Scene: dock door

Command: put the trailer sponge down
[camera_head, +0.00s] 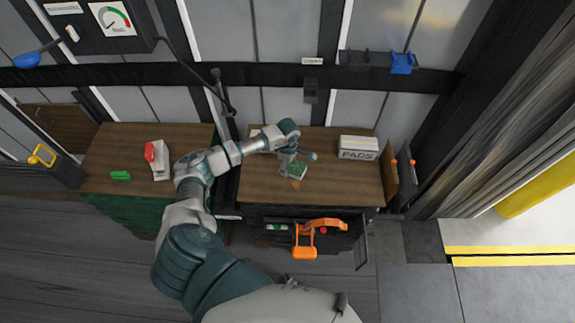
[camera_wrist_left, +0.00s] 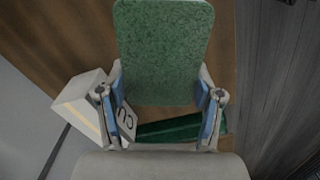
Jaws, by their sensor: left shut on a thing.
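My left gripper (camera_head: 291,158) reaches over the right-hand wooden bench top (camera_head: 335,190). It is shut on a green speckled sponge (camera_head: 297,171), which shows under the fingers near the middle of that top. In the left wrist view the sponge (camera_wrist_left: 163,50) sticks out flat beyond the blue-padded fingers of the gripper (camera_wrist_left: 160,108), with wood behind it. I cannot tell whether the sponge touches the wood. My right gripper is not in view.
A box marked PADS (camera_head: 358,148) stands at the back right of the bench. Below the front edge is an open drawer (camera_head: 361,243) with an orange clamp-like thing (camera_head: 304,240) at it. A green block (camera_head: 121,175) and a red-and-white thing (camera_head: 157,160) lie on the left bench.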

